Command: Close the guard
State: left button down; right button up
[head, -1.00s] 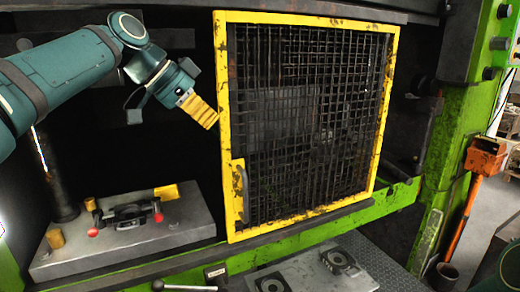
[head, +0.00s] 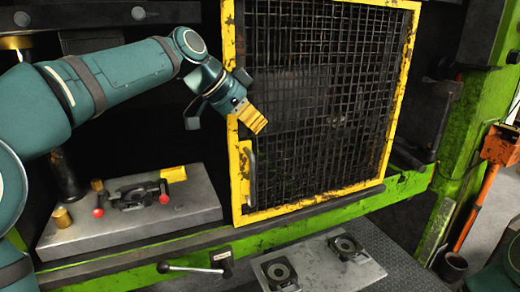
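The guard (head: 232,205) is a yellow-framed panel of dark wire mesh in front of the press opening. It covers the right part of the opening, and the left part stands open and dark. A grey handle (head: 252,175) sits on the guard's lower left, on a yellow plate. My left gripper (head: 258,126), with yellow finger pads, is in front of the guard's left frame bar, above the handle. Its pads look close together with nothing seen between them, but the gap is too small to judge. My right gripper is not in view.
A grey die block (head: 130,225) with a dark fixture and red knobs stands in the opening at left. Below are a black-knobbed lever (head: 190,268) and a plate (head: 320,270) with two round fittings. A green post (head: 465,150) and orange box (head: 500,143) stand right.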

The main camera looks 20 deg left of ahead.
pick_arm(q)
jog(key=x, duration=0.8)
jog(key=s+a, duration=0.2)
jog(key=a, duration=0.1)
jog(key=shift+s+f, duration=0.15)
jog(key=shift+f, duration=0.2)
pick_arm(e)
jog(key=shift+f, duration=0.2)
pick_arm(q)
jog(key=shift+s+a, duration=0.1)
jog(key=shift+a, duration=0.05)
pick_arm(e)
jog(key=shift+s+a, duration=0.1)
